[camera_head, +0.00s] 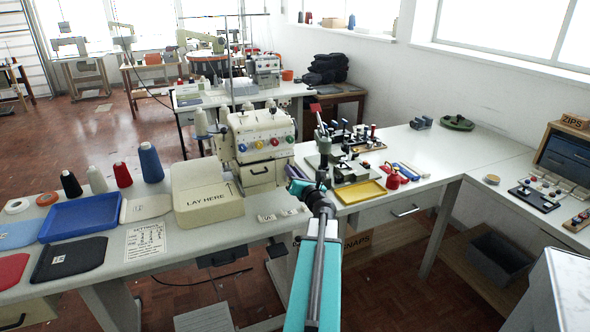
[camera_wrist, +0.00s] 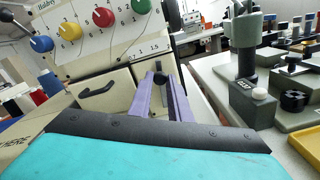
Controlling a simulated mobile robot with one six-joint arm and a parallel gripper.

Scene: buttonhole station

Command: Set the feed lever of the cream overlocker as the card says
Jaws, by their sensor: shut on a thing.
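The cream overlocker (camera_head: 256,138) stands on the white bench, with coloured dials across its front; its dial panel fills the upper left of the wrist view (camera_wrist: 85,48). My gripper (camera_head: 298,178) is at the machine's lower right front. In the wrist view its purple fingers (camera_wrist: 161,88) are shut on a small dark knob (camera_wrist: 160,78), apparently the feed lever, beside the cream cover. A scale with marks including 1 and 1.5 runs just above. The fingers hide the lever's stem, and its exact setting cannot be told. The settings card (camera_head: 146,241) lies on the bench front; its small text is unreadable.
A cream block marked LAY HERE (camera_head: 207,196) sits left of the machine. A grey-green press (camera_wrist: 247,60) stands close on the right, with a yellow tray (camera_head: 361,192) and a red oil can (camera_head: 392,178) nearby. Thread cones and a blue tray (camera_head: 80,216) are left.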

